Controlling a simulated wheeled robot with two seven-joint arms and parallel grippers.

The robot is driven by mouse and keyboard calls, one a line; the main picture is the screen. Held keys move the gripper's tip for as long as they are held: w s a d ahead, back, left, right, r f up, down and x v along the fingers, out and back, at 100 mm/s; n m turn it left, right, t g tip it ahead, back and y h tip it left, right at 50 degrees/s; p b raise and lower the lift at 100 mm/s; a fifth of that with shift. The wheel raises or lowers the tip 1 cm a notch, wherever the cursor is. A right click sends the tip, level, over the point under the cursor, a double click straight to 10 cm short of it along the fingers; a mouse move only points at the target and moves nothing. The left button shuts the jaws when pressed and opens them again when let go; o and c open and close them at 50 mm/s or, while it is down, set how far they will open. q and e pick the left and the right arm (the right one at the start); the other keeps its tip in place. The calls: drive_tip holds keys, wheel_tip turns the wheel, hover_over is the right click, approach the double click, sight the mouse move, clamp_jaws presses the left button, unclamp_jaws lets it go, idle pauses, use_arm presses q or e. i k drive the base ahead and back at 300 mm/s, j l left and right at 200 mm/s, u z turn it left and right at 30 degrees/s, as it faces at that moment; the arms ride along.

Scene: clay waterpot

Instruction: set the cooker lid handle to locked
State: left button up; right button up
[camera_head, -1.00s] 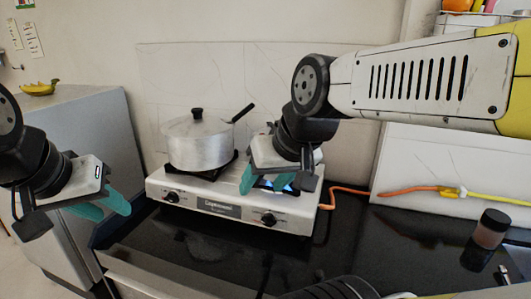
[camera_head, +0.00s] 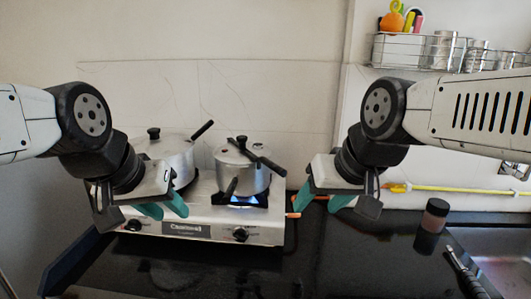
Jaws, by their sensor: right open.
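The cooker (camera_head: 246,183) is a small metal pot on the right burner of the white gas stove (camera_head: 203,218), with a blue flame under it. Its lid handle (camera_head: 262,157) is a dark bar lying slantwise across the lid toward the right. My left gripper (camera_head: 163,211) is open and empty, before the stove's left side, partly hiding the larger pot.
A larger lidded pot (camera_head: 176,150) stands on the left burner, its long handle pointing up right. A dark-lidded jar (camera_head: 434,215) stands on the black counter at right, near the sink (camera_head: 503,270). A wire rack (camera_head: 415,52) hangs at upper right. The counter front is clear.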

sight(280, 170)
drive_tip(key=k+l+u, duration=0.25)
drive_tip(key=k+l, duration=0.55)
